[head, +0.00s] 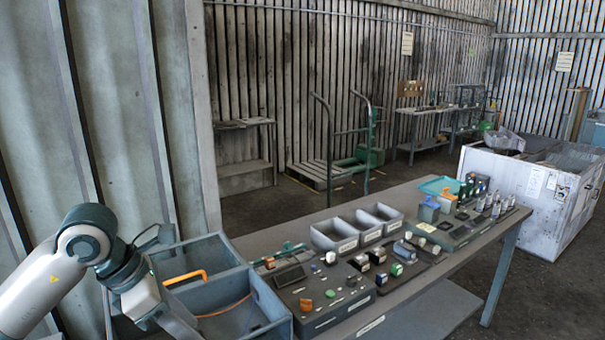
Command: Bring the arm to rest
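My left arm comes in from the left, and its gripper (172,318) is at the lower left, beside the grey-blue two-part bin (268,304). Its fingers are only partly seen and cut close to the lower frame edge, so I cannot tell whether they are open or shut. No object shows clearly in its grip. An orange handle (186,277) shows at the bin's divider, and a thin orange loop lies in the near compartment. My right arm and gripper are not in view.
The long table (425,268) holds dark trays of small parts (318,292), three labelled grey bins (335,233), and several tools farther right. A white crate (521,191) stands beyond its far end. A cart (341,172) is by the wall, with open floor before it.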

